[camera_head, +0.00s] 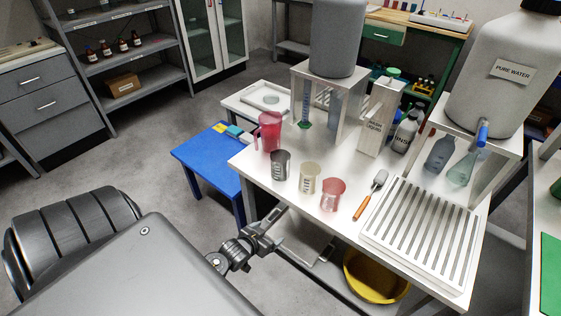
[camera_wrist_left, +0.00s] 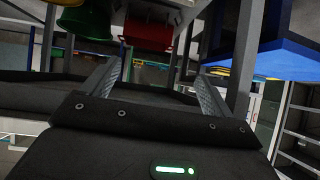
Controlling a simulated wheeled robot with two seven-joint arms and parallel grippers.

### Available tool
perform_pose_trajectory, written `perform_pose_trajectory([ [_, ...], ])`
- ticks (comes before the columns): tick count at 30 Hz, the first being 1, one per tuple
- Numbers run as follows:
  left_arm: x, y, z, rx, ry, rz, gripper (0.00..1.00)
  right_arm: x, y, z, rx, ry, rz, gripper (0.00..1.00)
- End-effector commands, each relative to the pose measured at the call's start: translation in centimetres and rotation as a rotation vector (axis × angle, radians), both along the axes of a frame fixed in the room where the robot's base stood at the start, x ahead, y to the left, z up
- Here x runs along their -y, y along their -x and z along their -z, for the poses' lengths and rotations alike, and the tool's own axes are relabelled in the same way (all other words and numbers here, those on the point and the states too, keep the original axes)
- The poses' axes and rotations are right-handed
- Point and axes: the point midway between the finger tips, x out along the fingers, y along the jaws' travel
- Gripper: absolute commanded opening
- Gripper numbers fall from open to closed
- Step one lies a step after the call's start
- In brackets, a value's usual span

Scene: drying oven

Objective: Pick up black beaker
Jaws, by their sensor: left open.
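The black beaker (camera_head: 280,164) is a dark grey, see-through cup. It stands upright on the white table (camera_head: 250,166) near its left front edge, in the head view. My left gripper (camera_head: 278,222) is in front of and below the table's front edge, apart from the beaker. In the left wrist view the two fingers of this gripper (camera_wrist_left: 158,85) are spread, with no object between them. The beaker cannot be made out in the wrist view. My right gripper is not in view.
A red jug (camera_head: 270,132), a cream beaker (camera_head: 310,178) and a pink beaker (camera_head: 332,194) stand close to the black beaker. A brush with an orange handle (camera_head: 363,205) and a slatted rack (camera_head: 425,232) lie to the right. A yellow basin (camera_head: 375,283) sits below the table.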

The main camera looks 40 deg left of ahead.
Motion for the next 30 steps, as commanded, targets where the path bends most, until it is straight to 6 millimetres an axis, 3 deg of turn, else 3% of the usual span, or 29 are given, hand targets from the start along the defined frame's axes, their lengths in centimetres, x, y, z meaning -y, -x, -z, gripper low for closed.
perform_pose_trajectory([
  [1,-1.0,-1.8,-4.0,0.089,-0.008,-0.007,0.87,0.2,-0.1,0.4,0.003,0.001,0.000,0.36],
  [3,-1.8,-3.3,-8.6,0.182,-0.017,-0.011,0.87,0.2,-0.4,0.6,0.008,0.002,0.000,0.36],
  [6,-3.0,-4.7,-14.1,0.307,-0.029,-0.014,0.87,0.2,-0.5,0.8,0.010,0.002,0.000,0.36],
  [9,-4.9,-6.1,-17.3,0.437,-0.026,-0.019,0.87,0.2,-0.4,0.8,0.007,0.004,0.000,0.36],
  [16,-6.9,-7.1,-20.5,0.583,-0.018,-0.016,0.87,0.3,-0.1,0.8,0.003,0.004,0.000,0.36],
  [22,-7.0,-7.9,-20.8,0.594,-0.018,-0.015,0.87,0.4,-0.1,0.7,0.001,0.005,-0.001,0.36],
  [30,-7.4,-11.9,-20.7,0.592,-0.017,-0.017,0.87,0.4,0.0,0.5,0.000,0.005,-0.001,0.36],
])
